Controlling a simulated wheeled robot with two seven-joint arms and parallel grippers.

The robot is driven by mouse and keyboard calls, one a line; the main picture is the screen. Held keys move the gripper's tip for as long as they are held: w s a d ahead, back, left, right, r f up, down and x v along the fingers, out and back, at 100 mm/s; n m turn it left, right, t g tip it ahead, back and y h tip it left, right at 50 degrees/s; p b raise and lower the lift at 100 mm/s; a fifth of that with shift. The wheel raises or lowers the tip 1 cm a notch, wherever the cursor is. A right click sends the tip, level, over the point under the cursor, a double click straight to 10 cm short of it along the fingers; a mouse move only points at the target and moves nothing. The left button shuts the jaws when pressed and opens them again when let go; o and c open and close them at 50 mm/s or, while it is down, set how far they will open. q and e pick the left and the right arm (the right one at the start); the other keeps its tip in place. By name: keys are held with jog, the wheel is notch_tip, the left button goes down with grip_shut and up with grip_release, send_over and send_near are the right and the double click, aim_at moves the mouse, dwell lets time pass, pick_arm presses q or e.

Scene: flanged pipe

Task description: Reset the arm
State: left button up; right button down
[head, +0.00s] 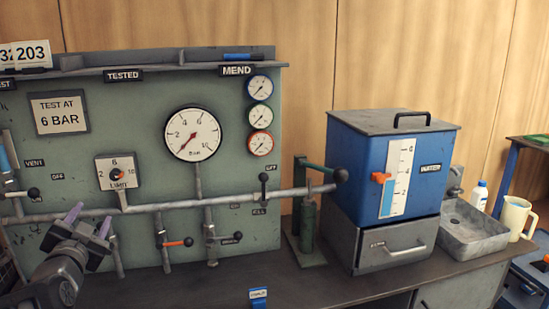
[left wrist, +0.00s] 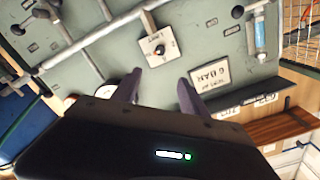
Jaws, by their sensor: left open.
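My left gripper (head: 90,222) is at the lower left of the head view, in front of the green test panel (head: 240,190). Its two purple fingers are spread apart with nothing between them. In the left wrist view, the open fingers (left wrist: 157,88) point toward the panel, with the limit dial (left wrist: 158,48) and the "6 BAR" sign (left wrist: 208,74) beyond them. The gripper appears apart from the panel and its pipe (head: 150,207). My right gripper is in neither view.
The panel carries a large gauge (head: 193,133), three small gauges and several valve levers. A blue water tank (head: 390,165) stands right of a hand pump (head: 308,220). Further right are a sink (head: 475,230) and a cream jug (head: 515,217). The dark bench front (head: 200,288) is mostly clear.

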pick_arm(q)
jog(key=w+d+f+n+g+h, duration=0.1)
jog(key=d+f+n+g+h, duration=0.1)
jog(key=d+f, duration=0.6)
jog(key=d+f+n+g+h, duration=0.2)
jog(key=d+f+n, duration=0.15)
jog(key=f, duration=0.85)
jog(key=s+d+f+g+h, duration=0.2)
jog(key=s+d+f+g, duration=0.15)
jog(key=d+f, duration=0.55)
jog(key=s+d+f+g+h, duration=0.2)
jog(key=s+d+f, duration=0.35)
jog(key=f, duration=0.75)
jog(key=s+d+f+g+h, duration=0.1)
jog(key=s+d+f+g, duration=0.1)
jog(key=s+d+f, duration=0.4)
jog(key=s+d+f+g, duration=0.2)
jog(key=s+d+f, duration=0.1)
jog(key=s, duration=0.5)
jog(key=s+d+f+g+h, duration=0.1)
jog(key=s+d+f+g, duration=0.3)
jog(key=s, duration=0.3)
notch_tip(320, 180, up, 11)
jog(key=t+p, duration=0.1)
jog(key=p, duration=1.1)
jog(key=shift+r, duration=0.15)
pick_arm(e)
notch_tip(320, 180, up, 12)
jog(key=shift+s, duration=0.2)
